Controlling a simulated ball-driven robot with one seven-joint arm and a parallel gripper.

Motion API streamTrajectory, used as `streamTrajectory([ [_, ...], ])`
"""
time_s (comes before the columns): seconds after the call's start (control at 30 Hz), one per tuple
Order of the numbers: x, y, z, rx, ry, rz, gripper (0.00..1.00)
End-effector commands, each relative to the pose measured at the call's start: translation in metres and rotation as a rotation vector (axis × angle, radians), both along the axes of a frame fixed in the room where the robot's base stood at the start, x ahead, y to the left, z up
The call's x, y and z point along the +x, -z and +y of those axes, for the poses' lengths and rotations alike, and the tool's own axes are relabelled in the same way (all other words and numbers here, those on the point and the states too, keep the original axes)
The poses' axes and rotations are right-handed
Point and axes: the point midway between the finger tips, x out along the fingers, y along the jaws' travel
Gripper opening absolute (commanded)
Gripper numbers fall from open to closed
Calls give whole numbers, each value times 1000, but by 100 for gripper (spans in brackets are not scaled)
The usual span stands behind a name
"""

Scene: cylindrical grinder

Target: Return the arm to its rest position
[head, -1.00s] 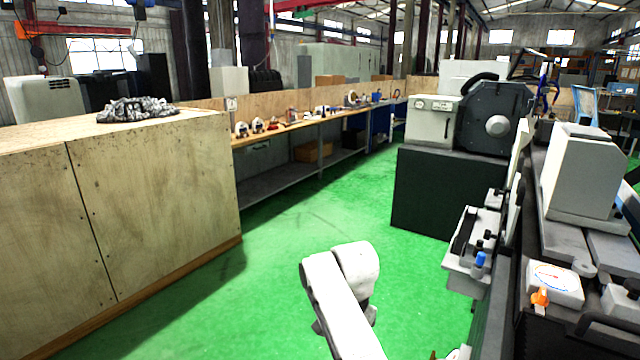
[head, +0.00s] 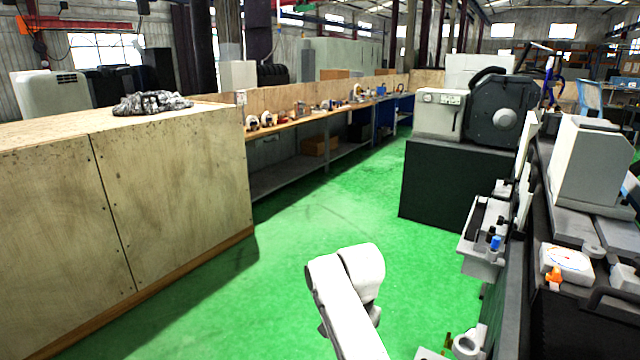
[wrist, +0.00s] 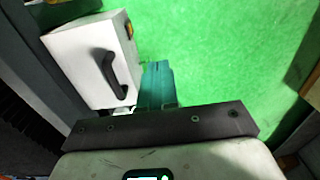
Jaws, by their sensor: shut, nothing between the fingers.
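My white arm (head: 345,300) rises from the bottom of the head view, bent at a rounded joint, over the green floor. My gripper (wrist: 157,68) shows in the wrist view as teal fingers held together in front of a dark bar. The fingers are shut with nothing between them. They point over green floor, beside a white box with a black handle (wrist: 92,52). I cannot tell whether they touch the box. The gripper cannot be made out in the head view.
The grinder (head: 590,165) runs along the right, with a tray (head: 482,250) jutting out. A wooden cabinet (head: 180,180) with a metal heap (head: 150,103) stands left. A workbench (head: 330,120) recedes behind. Green floor (head: 320,215) is clear between them.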

Motion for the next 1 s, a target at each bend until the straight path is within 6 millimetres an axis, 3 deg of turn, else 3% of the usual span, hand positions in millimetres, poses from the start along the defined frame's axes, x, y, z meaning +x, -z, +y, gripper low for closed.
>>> streamTrajectory([
  [0.37,-24,35,-23,18,-83,-51,0],
  [0.57,-56,61,-49,25,-158,-103,0],
  [0.8,-127,87,-97,15,-283,-205,0],
  [1.0,-200,86,-137,-26,-380,-287,0],
])
